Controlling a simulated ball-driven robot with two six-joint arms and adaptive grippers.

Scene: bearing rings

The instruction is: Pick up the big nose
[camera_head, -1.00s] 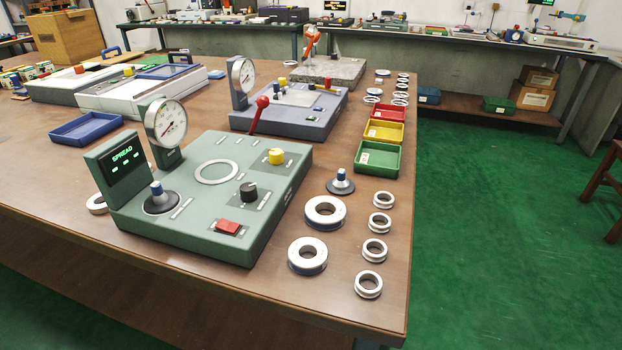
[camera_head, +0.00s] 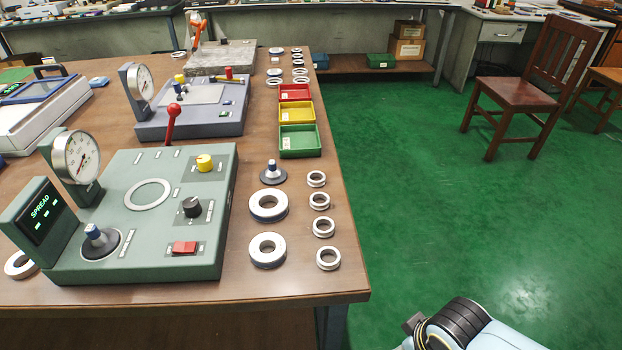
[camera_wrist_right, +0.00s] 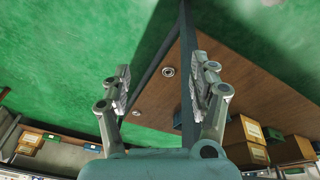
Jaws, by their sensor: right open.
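One nose (camera_head: 273,173) stands upright on the bench right of the green tester. The other nose (camera_head: 97,240) sits on the tester's (camera_head: 145,220) front left corner. My right arm shows at the bottom right, off the bench's front right corner. In the right wrist view my right gripper (camera_wrist_right: 162,92) is open and empty, its fingers wide apart, with green floor behind. My left gripper is not in view.
Two large rings (camera_head: 268,206) and a column of several small rings (camera_head: 324,227) lie near the bench's (camera_head: 300,287) right edge. Green, yellow and red trays (camera_head: 299,153) stand behind them. A red-knobbed lever (camera_head: 172,122) rises behind the tester. A chair (camera_head: 515,92) stands on the open floor.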

